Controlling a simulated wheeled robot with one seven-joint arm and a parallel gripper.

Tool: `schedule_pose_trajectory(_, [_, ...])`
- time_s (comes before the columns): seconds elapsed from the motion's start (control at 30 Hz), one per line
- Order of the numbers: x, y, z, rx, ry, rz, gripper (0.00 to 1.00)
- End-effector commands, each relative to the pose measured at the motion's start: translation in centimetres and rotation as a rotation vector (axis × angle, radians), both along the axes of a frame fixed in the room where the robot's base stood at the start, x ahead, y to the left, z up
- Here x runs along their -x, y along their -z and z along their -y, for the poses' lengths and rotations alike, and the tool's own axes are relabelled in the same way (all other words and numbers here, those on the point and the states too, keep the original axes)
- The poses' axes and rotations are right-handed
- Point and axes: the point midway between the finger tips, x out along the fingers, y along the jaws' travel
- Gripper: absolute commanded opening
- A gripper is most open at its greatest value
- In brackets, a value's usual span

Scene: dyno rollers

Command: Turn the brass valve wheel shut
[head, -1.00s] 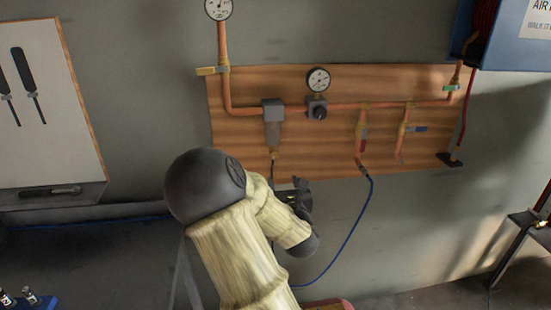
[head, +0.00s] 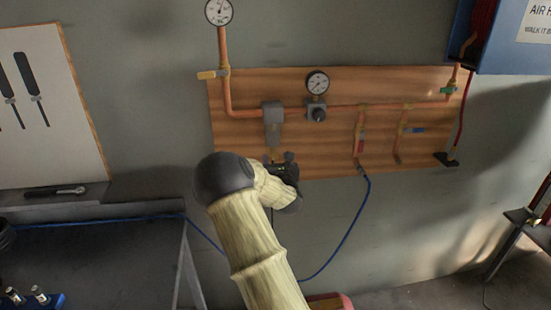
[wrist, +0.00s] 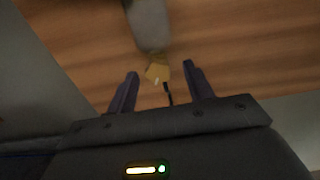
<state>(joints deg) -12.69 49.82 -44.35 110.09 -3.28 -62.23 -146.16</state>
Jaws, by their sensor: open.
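A small brass piece (wrist: 157,72), which looks like the valve wheel, sits at the bottom of a grey filter bowl (wrist: 149,22) in the wrist view. Its exact shape is blurred. In the head view the brass (head: 274,154) shows faintly under the grey bowl (head: 273,125), partly hidden by my gripper. My gripper (head: 279,158) is just below the bowl. In the wrist view my gripper (wrist: 160,70) is open, with the brass appearing between its two fingertips. I cannot tell whether they touch it. A thin dark stem or tube (wrist: 168,93) hangs below the brass.
A wooden board (head: 340,150) carries copper pipes, a pressure gauge (head: 317,83) with a regulator (head: 317,112), and two drop lines to the right. A blue hose (head: 350,235) hangs from the red-handled drop. A blue box (head: 510,40) is at upper right.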

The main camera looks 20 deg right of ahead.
Motion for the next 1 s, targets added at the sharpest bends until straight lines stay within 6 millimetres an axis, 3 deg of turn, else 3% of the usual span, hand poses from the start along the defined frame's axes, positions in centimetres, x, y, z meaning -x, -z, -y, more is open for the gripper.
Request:
schedule_pose_trajectory(0.23, [-0.11,0.06,-0.13,0.0,-0.002,0.0,0.52])
schedule_pose_trajectory(0.47, [-0.09,0.05,-0.13,0.0,-0.002,0.0,0.09])
schedule_pose_trajectory(1.0, [-0.08,0.26,-0.1,-0.093,-0.002,0.029,0.08])
